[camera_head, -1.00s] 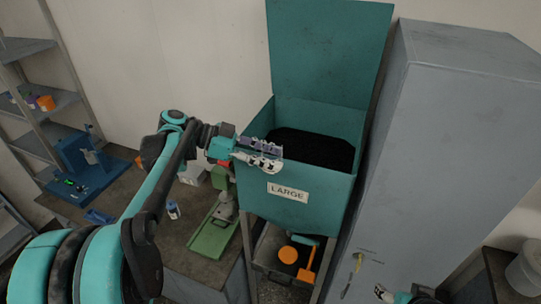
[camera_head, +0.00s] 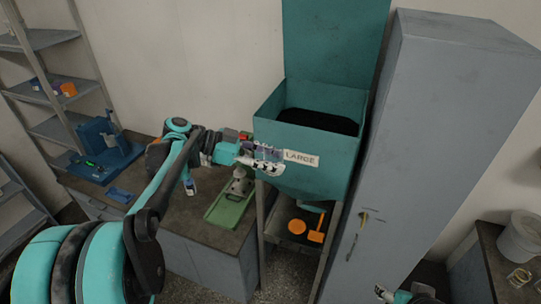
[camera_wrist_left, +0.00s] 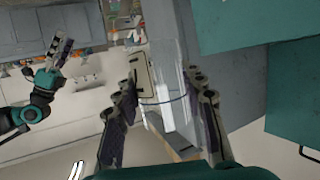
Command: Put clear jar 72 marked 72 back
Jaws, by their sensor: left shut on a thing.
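My left gripper (camera_head: 266,160) is shut on a clear jar (camera_wrist_left: 174,92). In the left wrist view the transparent jar lies between the two fingers, with a pale label patch on its side; I cannot read the number. In the head view the gripper overlaps the front wall of the teal bin marked LARGE (camera_head: 337,150), beside its label, and the fingers hide most of the jar. My right gripper (camera_head: 383,293) shows only in part at the bottom edge; its jaw opening is unclear.
A bench (camera_head: 180,225) holds a green tray device (camera_head: 230,207) and a blue device (camera_head: 105,160). A shelf rack (camera_head: 55,95) stands at the left. A tall grey cabinet (camera_head: 430,140) stands right of the bin. A side table at right carries a pail (camera_head: 519,238) and a clear jar (camera_head: 519,278).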

